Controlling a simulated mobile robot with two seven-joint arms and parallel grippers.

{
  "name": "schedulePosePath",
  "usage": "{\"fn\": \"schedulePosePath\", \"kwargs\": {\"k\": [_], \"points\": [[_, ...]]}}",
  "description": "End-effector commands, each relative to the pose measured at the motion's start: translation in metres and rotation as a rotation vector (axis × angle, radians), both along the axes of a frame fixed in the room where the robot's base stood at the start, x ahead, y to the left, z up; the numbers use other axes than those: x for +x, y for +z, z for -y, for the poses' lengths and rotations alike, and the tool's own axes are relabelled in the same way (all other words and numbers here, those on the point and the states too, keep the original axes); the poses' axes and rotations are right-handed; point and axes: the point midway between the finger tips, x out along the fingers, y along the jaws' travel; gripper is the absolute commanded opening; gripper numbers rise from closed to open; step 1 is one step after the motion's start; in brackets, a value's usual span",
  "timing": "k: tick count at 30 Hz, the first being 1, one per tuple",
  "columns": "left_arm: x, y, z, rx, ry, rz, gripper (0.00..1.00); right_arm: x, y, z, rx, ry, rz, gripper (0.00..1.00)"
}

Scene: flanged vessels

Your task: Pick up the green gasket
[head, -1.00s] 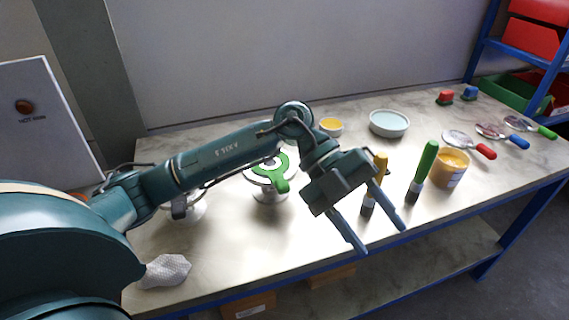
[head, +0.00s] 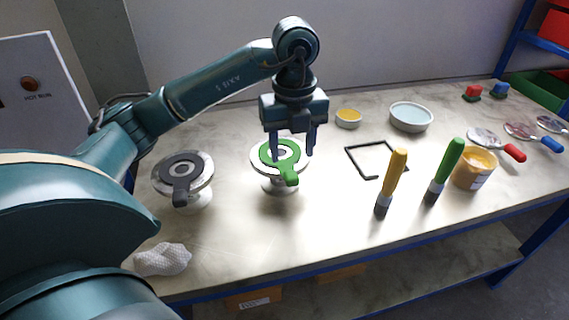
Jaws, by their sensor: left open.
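The green gasket (head: 288,174) is a flat ring with a tab pointing toward the front. It lies on top of a flanged vessel (head: 269,186) near the middle of the table. My left gripper (head: 290,156) is open and points down over the gasket's far part. Its fingertips are close to the ring, and I cannot tell whether they touch it. The fingers and the gripper body hide part of the ring's back edge. My right gripper is not in view.
A second flanged vessel (head: 197,196) with a dark grey gasket (head: 181,186) stands to the left. A black square frame (head: 356,163), a yellow-handled brush (head: 393,180) and a green-handled brush (head: 446,168) are to the right. A crumpled cloth (head: 163,260) lies at the front left.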

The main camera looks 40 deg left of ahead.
Motion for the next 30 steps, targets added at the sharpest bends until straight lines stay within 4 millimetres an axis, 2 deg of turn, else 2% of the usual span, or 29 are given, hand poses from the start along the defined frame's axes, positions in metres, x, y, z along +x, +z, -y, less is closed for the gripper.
{"fn": "schedulePosePath", "kwargs": {"k": [5, 9, 13, 22, 30], "points": [[-0.001, -0.013, -0.001, 0.000, 0.000, -0.001, 0.51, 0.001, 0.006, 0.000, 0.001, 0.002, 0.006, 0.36], [-0.003, -0.034, -0.003, -0.001, -0.001, -0.003, 0.51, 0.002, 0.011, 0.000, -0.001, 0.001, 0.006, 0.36], [-0.003, -0.051, -0.003, -0.002, -0.001, -0.001, 0.51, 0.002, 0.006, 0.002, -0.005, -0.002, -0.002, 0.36], [-0.002, -0.056, -0.003, -0.002, -0.001, 0.002, 0.51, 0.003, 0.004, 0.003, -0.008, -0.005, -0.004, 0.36], [-0.002, -0.055, -0.003, -0.002, -0.001, 0.002, 0.29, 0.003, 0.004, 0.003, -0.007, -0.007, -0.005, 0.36]]}}
